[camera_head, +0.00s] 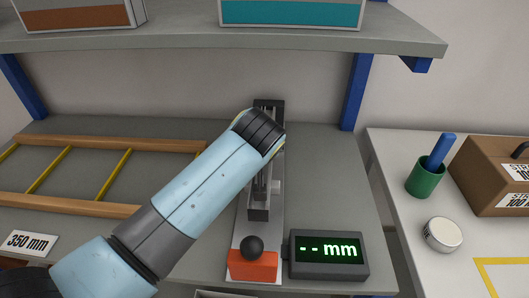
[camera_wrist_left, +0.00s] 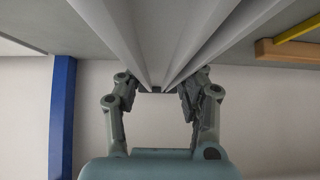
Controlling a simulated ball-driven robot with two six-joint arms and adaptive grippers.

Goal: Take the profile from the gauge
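The gauge (camera_head: 242,248) stands on the bench in the head view, with a black ball knob (camera_head: 252,247), an orange block (camera_head: 252,266) and a display (camera_head: 328,256) reading "-- mm". My left arm covers part of it; the left gripper is hidden there. In the left wrist view, a pale grey grooved piece, apparently the profile (camera_wrist_left: 170,35), runs from the top edge down to between the fingers of my left gripper (camera_wrist_left: 158,92). The fingers stand on both sides of its far end; whether they touch it is unclear. My right gripper is not in view.
A wooden rack (camera_head: 110,142) with yellow bars lies at left by a "350 mm" label (camera_head: 30,242). A shelf (camera_head: 230,40) hangs overhead on blue posts. The right table holds a green cup (camera_head: 424,180), a round white tin (camera_head: 443,234) and a brown case (camera_head: 495,175).

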